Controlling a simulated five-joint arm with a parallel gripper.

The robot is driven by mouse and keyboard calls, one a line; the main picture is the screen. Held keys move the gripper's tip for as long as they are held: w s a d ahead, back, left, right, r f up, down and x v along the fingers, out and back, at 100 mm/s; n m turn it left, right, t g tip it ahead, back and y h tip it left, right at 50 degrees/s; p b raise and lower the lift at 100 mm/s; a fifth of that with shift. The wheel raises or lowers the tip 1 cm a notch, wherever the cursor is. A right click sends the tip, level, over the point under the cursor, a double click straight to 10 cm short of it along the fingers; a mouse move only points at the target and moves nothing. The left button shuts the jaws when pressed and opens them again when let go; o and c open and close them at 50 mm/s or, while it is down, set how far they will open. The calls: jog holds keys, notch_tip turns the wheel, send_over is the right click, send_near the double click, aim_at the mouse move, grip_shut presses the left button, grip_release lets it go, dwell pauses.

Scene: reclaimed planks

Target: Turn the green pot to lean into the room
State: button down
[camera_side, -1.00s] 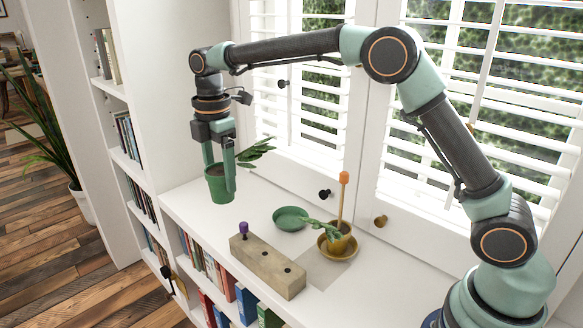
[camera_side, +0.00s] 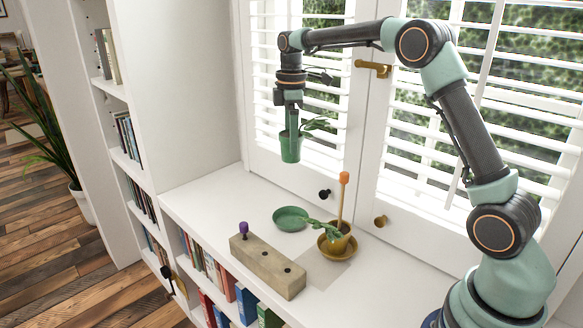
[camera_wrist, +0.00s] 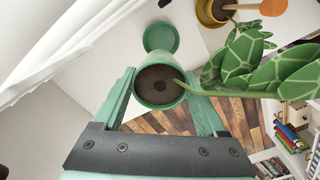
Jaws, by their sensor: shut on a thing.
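My gripper (camera_side: 291,132) is shut on the green pot (camera_side: 290,149) and holds it in the air above the white sill, in front of the shutters. The pot is upright in the side view, and its leafy plant (camera_side: 315,124) leans to the right, toward the window side. In the wrist view the pot (camera_wrist: 159,87) sits between the two fingers, with dark soil inside and patterned leaves (camera_wrist: 262,68) reaching right. The green saucer (camera_side: 290,218) is empty on the sill, below the pot; it also shows in the wrist view (camera_wrist: 161,37).
A yellow pot (camera_side: 340,238) with a plant and an orange-topped stick stands in its saucer, right of the green saucer. A wooden block (camera_side: 267,265) with a purple-topped peg lies in front. Shutters with knobs rise behind. The sill's left end is clear.

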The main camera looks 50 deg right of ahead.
aim_at(290, 160)
jog(key=f, duration=1.8)
jog(key=shift+a+f, duration=0.2)
jog(key=shift+f, duration=0.15)
grip_release()
notch_tip(290, 160, up, 12)
jog(key=shift+r, duration=0.25)
jog(key=s+a+r+m+t, duration=0.2)
jog(key=s+a+r+m, duration=0.1)
jog(key=s+r, duration=0.3)
jog(key=s+a+r+m+t, duration=0.2)
jog(key=s+a+r+m, duration=0.15)
jog(key=s, duration=0.45)
jog(key=s+a+f+m+t, duration=0.1)
jog(key=s+m, duration=0.3)
jog(key=s, duration=0.3)
jog(key=shift+s+a+t, duration=0.15)
jog(key=shift+s+t, duration=0.05)
jog(key=shift+t, duration=0.1)
